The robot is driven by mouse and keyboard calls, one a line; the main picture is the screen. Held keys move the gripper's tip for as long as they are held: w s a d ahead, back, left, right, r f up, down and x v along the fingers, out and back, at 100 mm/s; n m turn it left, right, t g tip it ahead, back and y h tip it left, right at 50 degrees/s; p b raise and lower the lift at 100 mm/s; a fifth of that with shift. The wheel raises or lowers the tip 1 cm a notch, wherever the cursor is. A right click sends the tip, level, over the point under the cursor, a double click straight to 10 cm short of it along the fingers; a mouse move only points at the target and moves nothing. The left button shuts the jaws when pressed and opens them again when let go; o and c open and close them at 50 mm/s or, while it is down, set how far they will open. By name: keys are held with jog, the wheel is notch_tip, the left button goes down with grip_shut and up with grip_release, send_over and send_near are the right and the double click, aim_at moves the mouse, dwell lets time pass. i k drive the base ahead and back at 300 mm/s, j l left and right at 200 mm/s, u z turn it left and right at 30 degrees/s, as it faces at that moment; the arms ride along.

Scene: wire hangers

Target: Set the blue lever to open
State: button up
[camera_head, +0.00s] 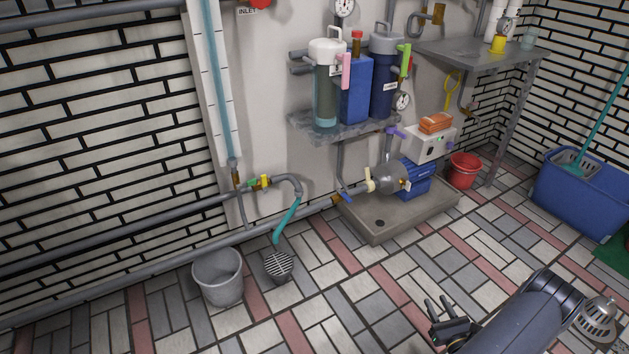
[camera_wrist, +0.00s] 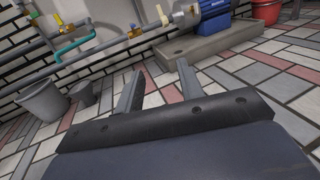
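The blue lever (camera_head: 346,190) is a small handle on the low grey pipe, just left of the pump. It seems to show in the wrist view too (camera_wrist: 132,27), small and near the top. Its exact angle is too small to tell. My gripper (camera_head: 437,303) is at the lower right of the head view, over the tiled floor, well apart from the lever. Its two fingers (camera_wrist: 159,70) are spread with nothing between them, so it is open and empty.
The blue pump (camera_head: 416,180) stands on a grey plinth (camera_head: 378,226) right of the lever. A grey bucket (camera_head: 218,278) and a drain grate (camera_head: 278,264) are at the left. A filter shelf (camera_head: 330,127) hangs above. The floor between my gripper and the plinth is clear.

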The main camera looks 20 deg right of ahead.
aim_at(343, 195)
jog(key=i+l+u, duration=0.35)
jog(key=i, duration=0.3)
jog(key=i+l+u, duration=0.35)
jog(key=i, duration=0.3)
jog(key=l, duration=0.1)
